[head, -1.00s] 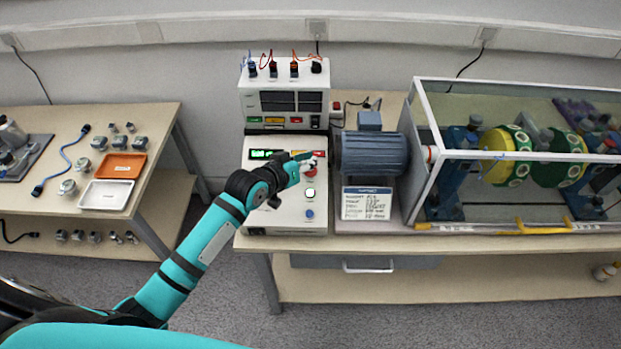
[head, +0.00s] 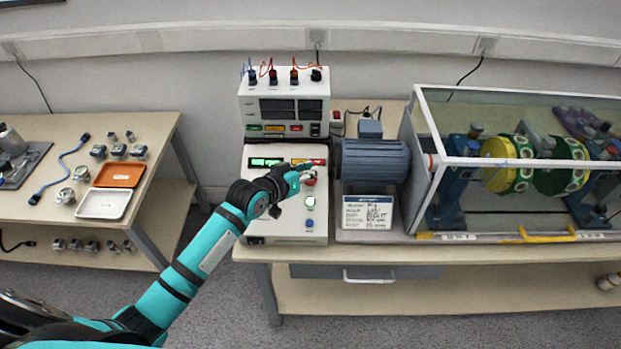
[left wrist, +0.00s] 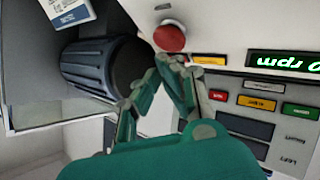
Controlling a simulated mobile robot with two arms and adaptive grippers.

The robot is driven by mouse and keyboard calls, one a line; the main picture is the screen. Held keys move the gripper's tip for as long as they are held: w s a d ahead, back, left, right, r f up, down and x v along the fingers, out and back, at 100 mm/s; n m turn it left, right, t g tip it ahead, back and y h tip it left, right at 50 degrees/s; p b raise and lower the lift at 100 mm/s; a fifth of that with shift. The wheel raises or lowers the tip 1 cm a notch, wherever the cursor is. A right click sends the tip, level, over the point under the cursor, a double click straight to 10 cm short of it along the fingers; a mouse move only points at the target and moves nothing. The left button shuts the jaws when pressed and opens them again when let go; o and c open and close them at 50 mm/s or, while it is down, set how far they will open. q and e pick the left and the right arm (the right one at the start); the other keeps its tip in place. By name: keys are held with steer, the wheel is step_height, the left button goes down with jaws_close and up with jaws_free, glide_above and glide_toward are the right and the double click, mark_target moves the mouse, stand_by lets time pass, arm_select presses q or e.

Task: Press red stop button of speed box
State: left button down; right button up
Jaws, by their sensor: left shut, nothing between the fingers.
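The speed box (head: 262,213) is a pale control box on the bench with a lit green display (head: 267,161). Its red stop button (head: 310,182) is on the right part of the panel, partly hidden by my gripper in the head view. In the left wrist view the round red button (left wrist: 170,37) shows clearly at the top middle. My left gripper (head: 308,168) is shut and empty, its fingertips (left wrist: 174,62) right beside the button's edge. I cannot tell whether they touch it. My right gripper is not in view.
A blue-grey motor (head: 372,158) stands close to the right of the box, and a clear-walled guard frame (head: 420,105) beyond it. A meter unit (head: 285,88) with plugged cables stands behind.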

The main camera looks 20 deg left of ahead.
arm_select(q)
steer(key=shift+f, duration=0.1)
stand_by(0.7)
steer(key=shift+w+a+f, duration=0.1)
steer(key=shift+w+f, duration=0.05)
steer(key=shift+f, duration=0.15)
steer(key=shift+w+f+b, duration=0.15)
steer(key=shift+f+b, duration=0.2)
steer(key=shift+b, duration=0.1)
stand_by(0.6)
stand_by(0.4)
steer(key=shift+s+r+p, duration=0.25)
steer(key=shift+r+p, duration=0.4)
steer(key=shift+p, duration=0.4)
steer(key=shift+s+r, duration=0.1)
steer(key=r+p, duration=0.1)
steer(key=p, duration=0.1)
steer(key=s+r+p, duration=0.1)
steer(key=r+p, duration=0.1)
steer(key=s+r+p, duration=0.1)
steer(key=p, duration=0.1)
steer(key=shift+d+r, duration=0.25)
steer(key=shift+d, duration=0.15)
